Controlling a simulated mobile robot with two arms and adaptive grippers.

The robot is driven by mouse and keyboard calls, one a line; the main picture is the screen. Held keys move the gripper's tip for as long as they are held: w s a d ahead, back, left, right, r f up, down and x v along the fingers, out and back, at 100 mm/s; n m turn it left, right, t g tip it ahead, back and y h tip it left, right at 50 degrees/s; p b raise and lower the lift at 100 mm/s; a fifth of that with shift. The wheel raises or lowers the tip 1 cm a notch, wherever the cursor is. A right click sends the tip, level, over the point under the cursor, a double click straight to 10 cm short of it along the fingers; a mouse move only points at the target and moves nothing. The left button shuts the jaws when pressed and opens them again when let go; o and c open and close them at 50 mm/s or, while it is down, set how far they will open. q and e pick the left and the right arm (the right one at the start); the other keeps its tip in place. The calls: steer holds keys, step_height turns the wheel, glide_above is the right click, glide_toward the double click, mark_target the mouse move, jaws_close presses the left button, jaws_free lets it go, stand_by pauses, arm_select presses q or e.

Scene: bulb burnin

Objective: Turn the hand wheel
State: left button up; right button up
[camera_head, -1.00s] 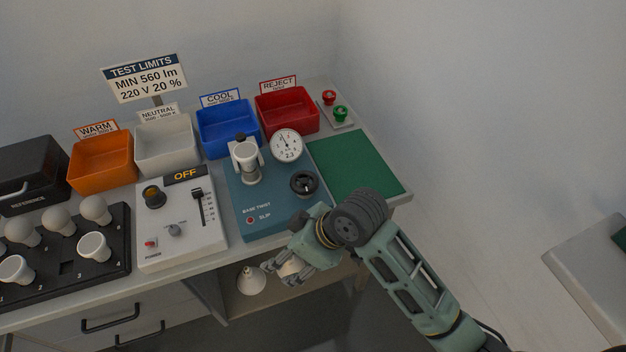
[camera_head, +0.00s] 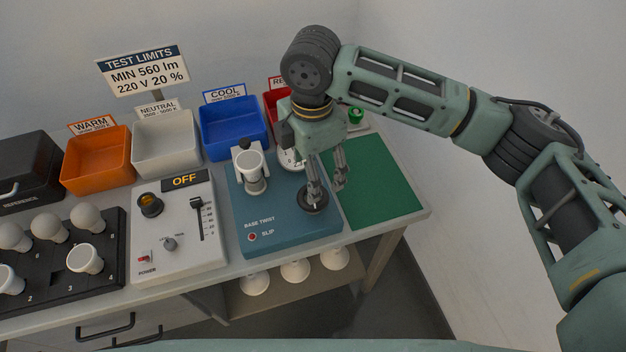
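The hand wheel (camera_head: 313,204) is a small black knob on the right part of the blue base twist unit (camera_head: 285,238). My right gripper (camera_head: 328,188) points down over it with its fingers spread apart. One finger is in front of or beside the wheel, the other to its right; I cannot tell if either touches it. The fingers hide part of the wheel. A white socket holder (camera_head: 250,170) stands on the unit's left part. The white dial (camera_head: 290,160) behind the wheel is mostly covered by the gripper. My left gripper is out of view.
A green mat (camera_head: 375,185) lies to the right. A grey power box (camera_head: 178,245) with an OFF display stands to the left, beside a black bulb tray (camera_head: 105,255). Orange, white, blue (camera_head: 233,125) and red bins line the back. White bulbs (camera_head: 295,270) sit on a lower shelf.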

step_height(320, 180, down, 8)
steer(key=shift+r+p, duration=0.2)
steer(key=shift+p, duration=0.3)
steer(key=shift+r, duration=0.1)
steer(key=c, duration=1.1)
